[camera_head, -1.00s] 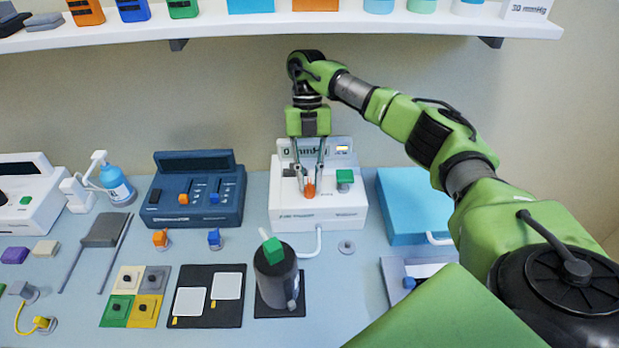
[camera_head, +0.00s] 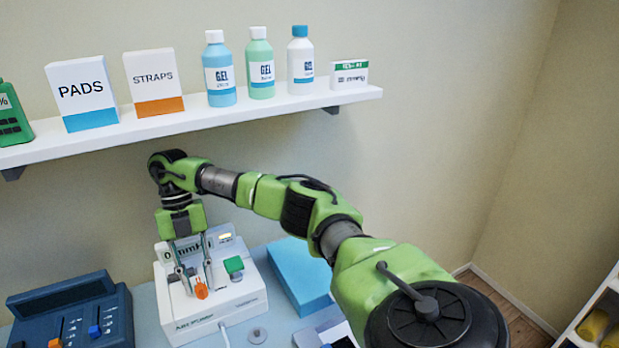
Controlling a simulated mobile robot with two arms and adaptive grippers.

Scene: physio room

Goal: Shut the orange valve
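The orange valve (camera_head: 201,290) is a small orange knob on the front part of a white device (camera_head: 236,297) with a small lit display and a green knob (camera_head: 234,266). My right gripper (camera_head: 198,289) points down over the device. Its two thin grey fingers stand apart, one on each side of the orange valve, with the tips low near the device's top. A gap seems to show beside the valve, so the fingers look open around it; contact is not clear. My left gripper is out of view.
A shelf (camera_head: 240,120) with boxes and bottles runs above my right arm. A dark blue slider console (camera_head: 75,312) stands to the left of the device. A light blue box (camera_head: 302,275) lies to its right, under my forearm.

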